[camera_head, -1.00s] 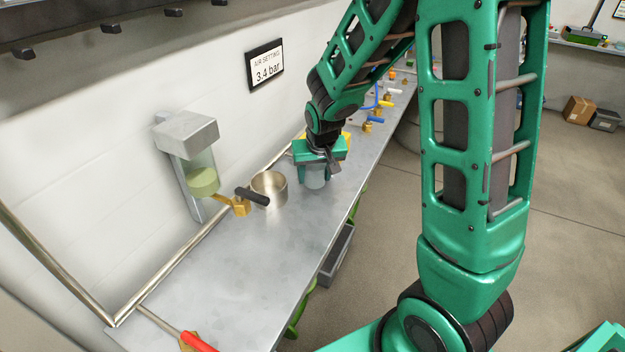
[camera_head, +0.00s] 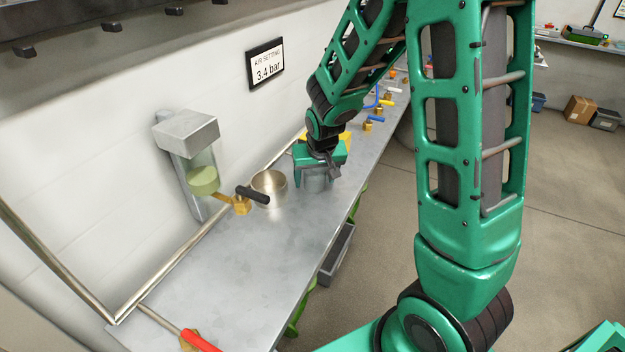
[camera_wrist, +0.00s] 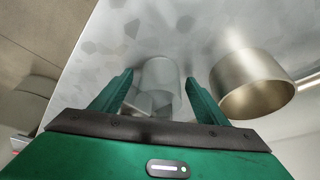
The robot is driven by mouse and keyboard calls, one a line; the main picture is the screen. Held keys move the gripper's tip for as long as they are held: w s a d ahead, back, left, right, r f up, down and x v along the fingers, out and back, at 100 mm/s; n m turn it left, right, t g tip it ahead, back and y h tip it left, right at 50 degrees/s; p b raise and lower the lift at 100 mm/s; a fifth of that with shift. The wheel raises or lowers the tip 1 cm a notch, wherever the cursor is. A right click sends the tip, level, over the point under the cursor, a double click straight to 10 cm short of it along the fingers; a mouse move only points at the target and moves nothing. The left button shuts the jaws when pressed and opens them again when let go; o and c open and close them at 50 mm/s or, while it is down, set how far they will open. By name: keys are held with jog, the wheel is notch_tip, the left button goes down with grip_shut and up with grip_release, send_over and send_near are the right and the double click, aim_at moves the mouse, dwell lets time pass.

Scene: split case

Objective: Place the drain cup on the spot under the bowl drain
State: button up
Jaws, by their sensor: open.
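A clear greyish cup (camera_wrist: 160,78) stands on the bench between the fingers of my gripper (camera_wrist: 158,78) in the wrist view. The fingers are open, with a gap on each side of it. In the head view my gripper (camera_head: 318,172) points down over this cup, which it largely hides. A metal cup (camera_head: 276,201) stands to the left, close to the valve; it also shows right of my fingers in the wrist view (camera_wrist: 252,90). The bowl (camera_head: 203,179), holding greenish liquid, hangs on the wall with a brass drain valve (camera_head: 241,206) below. I cannot tell a marked spot.
The valve's black handle (camera_head: 252,195) reaches toward the metal cup. A metal pipe (camera_head: 180,257) runs along the wall side of the bench (camera_head: 235,285). Brass fittings with coloured handles (camera_head: 372,121) stand farther back. The front of the bench is mostly clear.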

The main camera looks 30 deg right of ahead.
jog(key=v, duration=1.2)
jog(key=shift+s, duration=0.15)
